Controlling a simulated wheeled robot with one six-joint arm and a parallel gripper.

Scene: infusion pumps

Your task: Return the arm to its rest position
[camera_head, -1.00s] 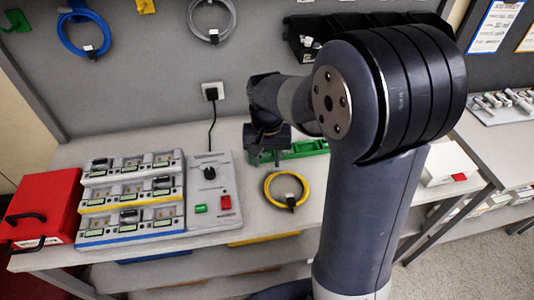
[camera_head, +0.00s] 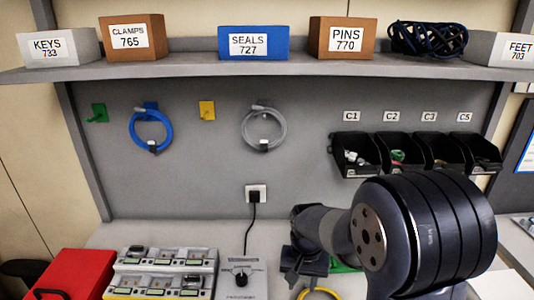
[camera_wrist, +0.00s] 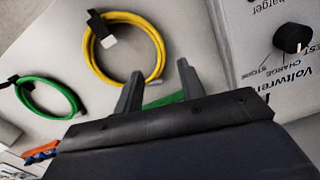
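My gripper (camera_wrist: 160,92) shows in the wrist view with its two fingers apart and nothing between them. In the head view my gripper (camera_head: 305,268) hangs over the bench, right of the charger box with the black knob (camera_head: 240,277). My arm crosses the lower right of the head view and hides part of the bench. In the wrist view a coiled yellow cable (camera_wrist: 152,38) lies just beyond the fingers, and a green cable coil (camera_wrist: 68,95) lies to the left.
A red case (camera_head: 68,275) and a rack of pumps (camera_head: 160,274) stand at the left of the bench. Blue (camera_head: 134,136) and grey (camera_head: 246,124) cable coils hang on the back panel. Black bins (camera_head: 357,153) are mounted above my arm. A shelf (camera_head: 200,65) with labelled boxes runs above.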

